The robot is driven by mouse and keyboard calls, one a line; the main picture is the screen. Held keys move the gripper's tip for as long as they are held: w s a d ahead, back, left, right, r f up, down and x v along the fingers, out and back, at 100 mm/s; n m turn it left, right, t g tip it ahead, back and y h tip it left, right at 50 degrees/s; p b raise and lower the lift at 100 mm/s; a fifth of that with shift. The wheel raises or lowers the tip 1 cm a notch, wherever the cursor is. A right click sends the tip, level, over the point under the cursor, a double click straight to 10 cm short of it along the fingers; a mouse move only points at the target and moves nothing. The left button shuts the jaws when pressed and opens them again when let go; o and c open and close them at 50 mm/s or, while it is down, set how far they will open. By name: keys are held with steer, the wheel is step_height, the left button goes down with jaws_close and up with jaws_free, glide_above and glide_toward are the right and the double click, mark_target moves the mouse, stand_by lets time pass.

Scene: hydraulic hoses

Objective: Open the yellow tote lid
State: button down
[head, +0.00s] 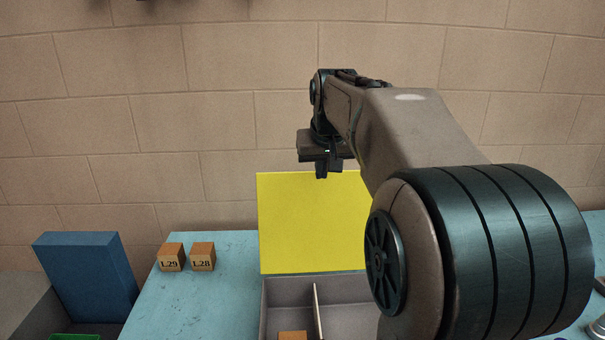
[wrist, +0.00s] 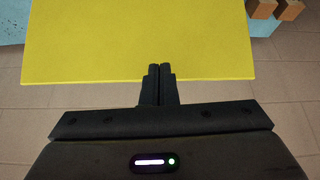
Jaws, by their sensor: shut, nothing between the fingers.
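The yellow tote lid (head: 308,222) stands raised, close to upright, at the back edge of a grey tote (head: 350,295) on the table. The tote's inside is exposed, with a divider and part of a wooden block showing; my arm hides its right part. My gripper (head: 328,172) is above the lid's top edge in the head view. In the wrist view the yellow lid (wrist: 135,40) fills the upper part, and my gripper (wrist: 159,68) overlaps its near edge. The fingers are shut together with nothing between them. Whether they touch the lid, I cannot tell.
Two wooden blocks, marked L29 (head: 171,258) and L28 (head: 203,257), sit left of the tote on the light blue table (head: 215,305). A blue panel (head: 88,275) stands at the far left. A block wall (head: 200,120) is behind.

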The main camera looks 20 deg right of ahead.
steer(key=shift+m+t+h, duration=0.3)
steer(key=shift+m+t, duration=0.1)
steer(key=shift+m, duration=0.1)
steer(key=w+d, duration=0.2)
steer(key=w+d+r, duration=0.1)
steer(key=w+d, duration=0.1)
steer(key=d, duration=0.1)
steer(key=w+d+r, duration=0.1)
steer(key=w+d, duration=0.1)
steer(key=w, duration=0.1)
steer(key=shift+d, duration=0.2)
step_height(320, 180, down, 8)
steer(key=w+p, duration=0.1)
steer(key=p, duration=0.1)
steer(key=shift+d+p, duration=0.2)
steer(key=shift+p, duration=0.1)
steer(key=shift+r, duration=0.15)
